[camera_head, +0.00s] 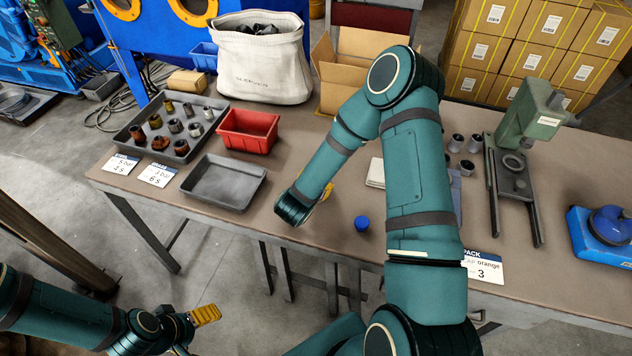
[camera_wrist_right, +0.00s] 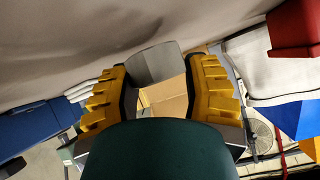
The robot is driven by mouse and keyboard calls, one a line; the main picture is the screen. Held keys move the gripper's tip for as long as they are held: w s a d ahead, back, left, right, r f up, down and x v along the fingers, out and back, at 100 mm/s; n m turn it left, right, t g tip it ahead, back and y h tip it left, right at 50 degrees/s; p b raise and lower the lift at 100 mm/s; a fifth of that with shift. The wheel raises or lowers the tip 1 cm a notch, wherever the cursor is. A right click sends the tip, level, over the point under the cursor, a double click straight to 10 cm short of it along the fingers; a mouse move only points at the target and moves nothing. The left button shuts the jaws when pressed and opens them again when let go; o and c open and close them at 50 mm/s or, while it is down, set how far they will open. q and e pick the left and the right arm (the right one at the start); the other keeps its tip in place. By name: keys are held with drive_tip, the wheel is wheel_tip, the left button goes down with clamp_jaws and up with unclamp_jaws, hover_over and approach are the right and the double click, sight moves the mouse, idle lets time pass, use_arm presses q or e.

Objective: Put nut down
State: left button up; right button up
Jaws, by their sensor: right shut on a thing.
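A smooth grey metal nut (camera_wrist_right: 155,64) sits between the yellow fingers of my right gripper (camera_wrist_right: 158,85) in the right wrist view. The fingers are shut on its two sides. In the head view my right gripper (camera_head: 326,192) is low over the table, right of the empty grey tray (camera_head: 223,183); the wrist hides most of it and the nut. The nut is close to the brown tabletop (camera_head: 310,237); I cannot tell whether it touches. My left gripper (camera_head: 207,314) is off the table at lower left, and its finger gap does not show.
A dark tray (camera_head: 165,137) holds several nuts at the left. A red bin (camera_head: 248,132) stands beside it. A blue cap (camera_head: 362,223) lies near my right wrist. A cardboard box (camera_head: 345,70) and a white sack (camera_head: 259,62) are behind. A green press (camera_head: 525,120) stands right.

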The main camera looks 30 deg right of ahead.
drive_tip(key=shift+f, duration=0.4)
drive_tip(key=shift+f+b, duration=0.15)
drive_tip(key=shift+b, duration=0.2)
drive_tip(key=o, duration=1.3)
drive_tip(key=shift+c, duration=0.2)
drive_tip(key=shift+r+p, duration=0.4)
drive_tip(key=shift+r, duration=0.05)
drive_tip(key=p+v, duration=0.2)
drive_tip(key=v, duration=1)
drive_tip(key=shift+r, duration=0.1)
